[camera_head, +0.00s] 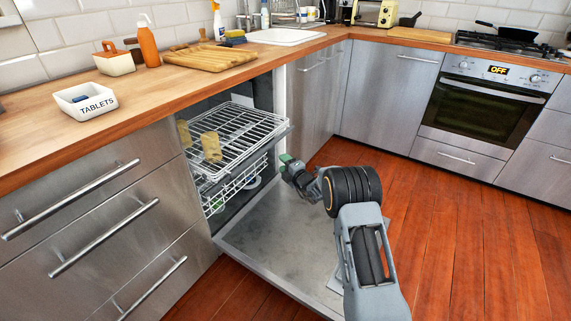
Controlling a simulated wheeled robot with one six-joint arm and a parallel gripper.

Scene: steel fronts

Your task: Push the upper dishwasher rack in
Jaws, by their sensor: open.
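The upper dishwasher rack (252,131) is a white wire rack, partly pulled out of the dishwasher under the wooden counter. Two yellowish items sit on its left side, one of them a mug-like piece (210,146). The lower rack (238,184) is below it, mostly hidden. The dishwasher door (280,232) is folded down flat. My gripper (287,160) has green fingertips and is just right of the upper rack's front edge, above the door. It is open and holds nothing that I can see. Whether it touches the rack cannot be told.
Steel drawers with bar handles (104,238) stand left of the dishwasher. A steel cabinet front (309,100) stands close on its right. An oven (482,102) is at the far right. The wooden floor (470,240) is clear. A tablets tray (85,103) stands on the counter.

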